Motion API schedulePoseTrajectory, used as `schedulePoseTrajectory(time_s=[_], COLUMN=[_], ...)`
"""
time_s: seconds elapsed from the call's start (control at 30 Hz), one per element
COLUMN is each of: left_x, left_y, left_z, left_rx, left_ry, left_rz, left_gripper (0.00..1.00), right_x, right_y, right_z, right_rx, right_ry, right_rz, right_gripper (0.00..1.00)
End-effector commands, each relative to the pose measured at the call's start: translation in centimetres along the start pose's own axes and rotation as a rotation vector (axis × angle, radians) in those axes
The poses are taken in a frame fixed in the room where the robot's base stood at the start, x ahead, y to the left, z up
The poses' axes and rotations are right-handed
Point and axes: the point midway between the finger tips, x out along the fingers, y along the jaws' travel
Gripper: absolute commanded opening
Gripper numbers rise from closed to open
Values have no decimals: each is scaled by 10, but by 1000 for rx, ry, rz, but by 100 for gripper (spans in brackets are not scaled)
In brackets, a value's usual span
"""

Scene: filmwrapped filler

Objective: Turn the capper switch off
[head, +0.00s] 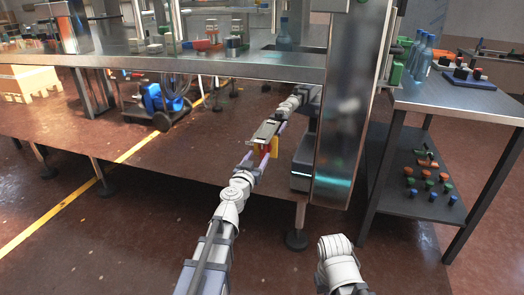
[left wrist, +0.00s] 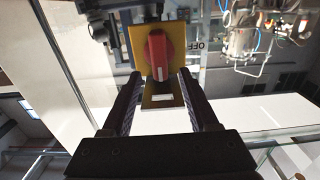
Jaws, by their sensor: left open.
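The capper switch is a red knob (left wrist: 158,55) on a yellow plate (left wrist: 137,40). In the head view, the red and yellow switch (head: 272,147) is small and partly hidden by my left gripper (head: 262,150). Only part of my right arm shows at the bottom; its gripper is out of view.
A steel bench (head: 200,66) with bottles and small items runs across the back. A steel column (head: 345,110) stands right of the switch. A side table (head: 440,98) with a lower shelf of colored caps is at right. A blue machine (head: 158,103) stands on the floor.

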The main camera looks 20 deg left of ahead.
Motion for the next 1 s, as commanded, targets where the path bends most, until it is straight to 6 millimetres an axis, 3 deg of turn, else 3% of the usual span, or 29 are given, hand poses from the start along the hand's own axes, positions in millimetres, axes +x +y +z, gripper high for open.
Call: schedulePoseTrajectory(time_s=[0.1, 0.3, 0.6, 1.0], left_x=[24, 49, 52, 51], left_y=[0, 0, 1, 0], left_z=[0, 0, 0, 0], left_rx=[0, 0, 0, 0], left_ry=[0, 0, 0, 0], left_rz=[1, 2, 2, 1], left_gripper=[60, 60, 60, 16], right_x=[0, 0, 0, 0], right_y=[0, 0, 0, 0], right_z=[0, 0, 0, 0], right_rx=[0, 0, 0, 0], right_ry=[0, 0, 0, 0], right_rz=[0, 0, 0, 0], right_gripper=[0, 0, 0, 0])
